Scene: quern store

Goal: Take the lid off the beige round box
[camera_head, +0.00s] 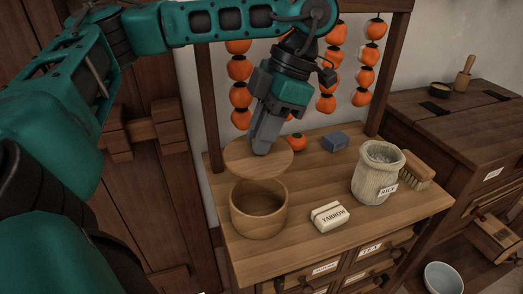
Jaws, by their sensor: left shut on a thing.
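The beige round box (259,217) stands on the left part of the wooden cabinet top, and its dark inside shows from above. Its flat round lid (240,160) is above and a little behind the box, apart from it. My left gripper (262,148) comes down from above and is shut on the lid near the middle of its top. The exact grip point is hidden by the fingers. My right gripper is not in view.
Right of the box are a small white YARROW packet (329,217), a woven rice container (377,178) and a brush (417,171). A blue block (335,141) lies behind. Orange fruit strings (367,62) hang at the back. The front middle of the top (305,250) is clear.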

